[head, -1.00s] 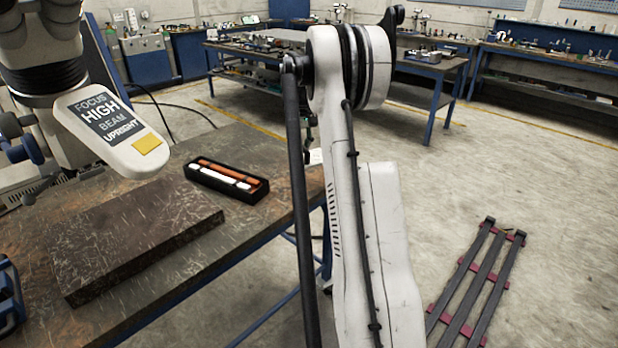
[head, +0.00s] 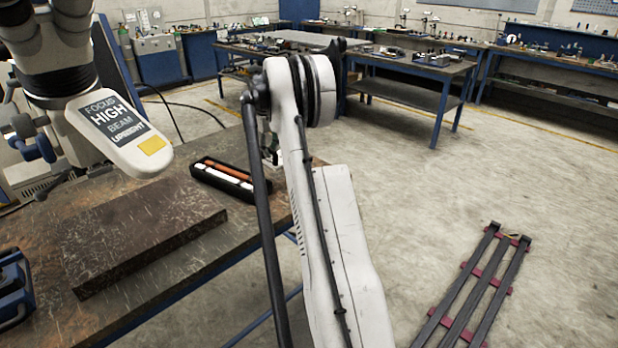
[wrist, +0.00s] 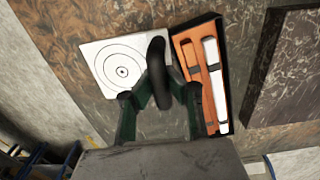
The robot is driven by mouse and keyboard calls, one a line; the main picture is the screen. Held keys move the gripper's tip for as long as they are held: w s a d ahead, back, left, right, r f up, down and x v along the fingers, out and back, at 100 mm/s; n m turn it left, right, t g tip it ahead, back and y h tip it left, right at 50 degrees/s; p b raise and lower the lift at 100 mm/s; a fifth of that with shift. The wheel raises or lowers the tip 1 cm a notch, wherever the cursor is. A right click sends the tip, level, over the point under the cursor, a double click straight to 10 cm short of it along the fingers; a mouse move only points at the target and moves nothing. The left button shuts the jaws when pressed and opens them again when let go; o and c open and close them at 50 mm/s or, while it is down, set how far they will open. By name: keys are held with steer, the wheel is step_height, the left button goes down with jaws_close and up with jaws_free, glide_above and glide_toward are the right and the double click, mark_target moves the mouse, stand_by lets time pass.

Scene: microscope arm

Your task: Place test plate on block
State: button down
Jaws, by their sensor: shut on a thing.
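The test plate (wrist: 118,66) is a flat white square with black concentric circles, in the upper left of the wrist view. My gripper (wrist: 158,84), with green fingers and dark tips, is shut at the plate's right edge; the exact contact is hidden by the tips. Whether the plate touches the table or is raised, I cannot tell. The block (head: 145,232) is a wide, low, dark scratched slab on the bench, left of my arm in the head view. It also shows at the right of the wrist view (wrist: 287,68). In the head view my arm hides the plate.
A black case (head: 224,181) with orange and white sticks lies between my gripper and the block. The microscope head (head: 118,135) overhangs the block's back left. A blue-and-black device (head: 12,290) stands at the left front. The bench's bare front strip (head: 195,275) is clear.

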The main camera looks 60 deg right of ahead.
steer(key=s+d+f, duration=0.2)
steer(key=d, duration=0.1)
steer(key=s+d+f, duration=0.2)
steer(key=d, duration=0.1)
steer(key=s+d+f, duration=0.2)
steer(key=d+f, duration=0.1)
steer(key=shift+s+d, duration=0.25)
steer(key=shift+s, duration=0.1)
steer(key=shift+f, duration=1.8)
steer(key=c, duration=1.8)
jaws_free()
steer(key=shift+p, duration=0.35)
step_height(320, 180, up, 13)
steer(key=shift+a+f, duration=0.1)
steer(key=shift+a, duration=0.05)
steer(key=shift+o, duration=1.2)
steer(key=shift+r, duration=0.35)
